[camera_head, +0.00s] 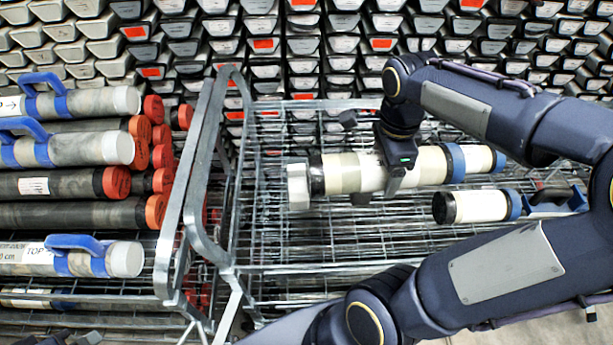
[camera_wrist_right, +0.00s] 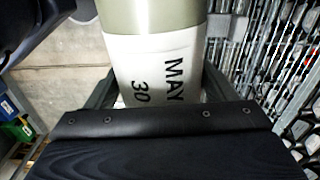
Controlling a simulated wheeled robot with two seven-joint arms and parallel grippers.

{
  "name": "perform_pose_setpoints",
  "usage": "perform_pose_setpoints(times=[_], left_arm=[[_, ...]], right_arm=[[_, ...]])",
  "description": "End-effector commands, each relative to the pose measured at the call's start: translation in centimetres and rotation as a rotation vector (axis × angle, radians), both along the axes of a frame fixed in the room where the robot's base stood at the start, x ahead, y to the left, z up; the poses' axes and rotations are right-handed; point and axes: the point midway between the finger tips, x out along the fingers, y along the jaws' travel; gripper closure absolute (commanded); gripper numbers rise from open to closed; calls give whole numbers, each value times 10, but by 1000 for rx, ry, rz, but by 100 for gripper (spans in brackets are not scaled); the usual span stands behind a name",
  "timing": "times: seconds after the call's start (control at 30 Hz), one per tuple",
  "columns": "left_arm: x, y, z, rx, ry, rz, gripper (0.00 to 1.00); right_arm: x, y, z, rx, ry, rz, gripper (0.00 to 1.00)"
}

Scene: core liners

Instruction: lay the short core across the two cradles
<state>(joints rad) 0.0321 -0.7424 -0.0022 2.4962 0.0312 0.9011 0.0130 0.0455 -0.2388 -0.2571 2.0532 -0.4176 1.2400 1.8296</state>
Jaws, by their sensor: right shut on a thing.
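My right gripper (camera_head: 397,165) is shut around a pale core liner (camera_head: 345,172), which lies roughly level, with a black ring at its left end and a blue ring at its right. The wrist view shows the core's white band (camera_wrist_right: 150,65) marked "MAY 30" between the fingers. A shorter pale core (camera_head: 480,206) with a black left end and blue right end lies on the wire rack below right. A pale angular block (camera_head: 298,186) sits at the held core's left end. I cannot clearly pick out the two cradles. My left gripper is not in view.
A wire-mesh rack (camera_head: 300,235) spreads under the cores, with bare mesh at its front left. A metal frame rail (camera_head: 195,190) divides it from stacked core tubes (camera_head: 75,187) at the left. Another pale piece (camera_head: 478,158) adjoins the held core's right end. Stacked trays fill the back.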

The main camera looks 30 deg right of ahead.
Motion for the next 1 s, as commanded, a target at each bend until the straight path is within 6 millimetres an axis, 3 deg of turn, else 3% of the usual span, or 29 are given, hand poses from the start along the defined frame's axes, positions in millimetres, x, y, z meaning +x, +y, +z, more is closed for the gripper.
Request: perform_pose_setpoints(times=[0.27,0.73,1.0], left_arm=[[0,0,3,0,0,0,100],[0,0,13,0,0,0,100],[0,0,16,0,0,0,100]], right_arm=[[3,-1,-1,-3,-3,-6,94],[86,13,-37,-2,0,-6,94],[118,18,-77,-2,-1,-7,94]])
